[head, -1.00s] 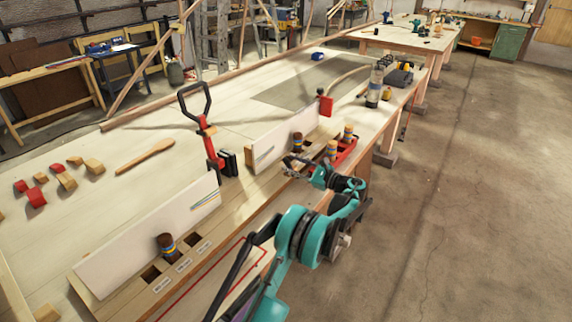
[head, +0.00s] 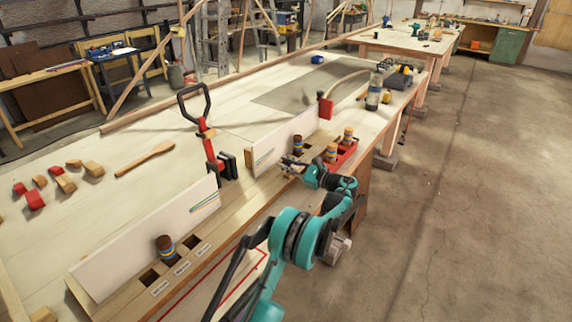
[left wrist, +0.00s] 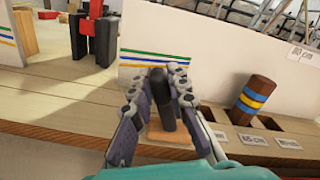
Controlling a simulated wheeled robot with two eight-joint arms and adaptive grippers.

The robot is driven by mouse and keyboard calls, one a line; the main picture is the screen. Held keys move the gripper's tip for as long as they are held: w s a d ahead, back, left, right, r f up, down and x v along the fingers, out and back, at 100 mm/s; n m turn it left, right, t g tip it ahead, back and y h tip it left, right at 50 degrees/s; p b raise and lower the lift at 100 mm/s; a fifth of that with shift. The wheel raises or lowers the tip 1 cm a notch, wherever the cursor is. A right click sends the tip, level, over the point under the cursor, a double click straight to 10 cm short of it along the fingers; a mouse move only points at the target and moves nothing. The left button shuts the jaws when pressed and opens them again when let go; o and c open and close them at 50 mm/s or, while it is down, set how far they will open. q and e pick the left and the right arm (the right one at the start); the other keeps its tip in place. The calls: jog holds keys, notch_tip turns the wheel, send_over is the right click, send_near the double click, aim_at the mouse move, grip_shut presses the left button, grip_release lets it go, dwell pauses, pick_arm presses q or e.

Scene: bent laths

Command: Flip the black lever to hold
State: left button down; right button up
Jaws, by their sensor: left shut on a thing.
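My left gripper (left wrist: 150,88) is at the raised wooden rail along the front of the bench. Its two grey fingers are closed around the black lever (left wrist: 164,98), which stands roughly upright from a small orange-brown plate (left wrist: 172,136). My right gripper is not in view.
A white board (head: 150,240) and a second one (head: 285,142) stand along the rail. Banded pegs, one near (head: 166,246) and one far (head: 298,144), sit by them. A red clamp (head: 210,150) stands between the boards. A red tray (head: 345,158) holds two pegs.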

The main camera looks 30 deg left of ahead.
pick_arm(q)
jog(key=shift+w+r+m, duration=0.25)
jog(key=shift+w+m, duration=0.45)
jog(key=shift+m, duration=0.6)
jog(key=w+m, duration=0.1)
jog(key=m, duration=0.1)
jog(key=shift+w+d+m+p, duration=0.1)
jog(key=shift+w+m+p, duration=0.1)
jog(key=shift+m+p, duration=0.15)
jog(key=shift+w+d+f+m, duration=0.15)
jog(key=shift+w+m, duration=0.55)
jog(key=shift+m, duration=0.45)
jog(key=shift+w+f+m, duration=0.15)
jog(key=shift+w+m, duration=0.5)
jog(key=shift+m, duration=0.45)
jog(key=c, duration=1.4)
grip_release()
jog(key=shift+c, duration=0.2)
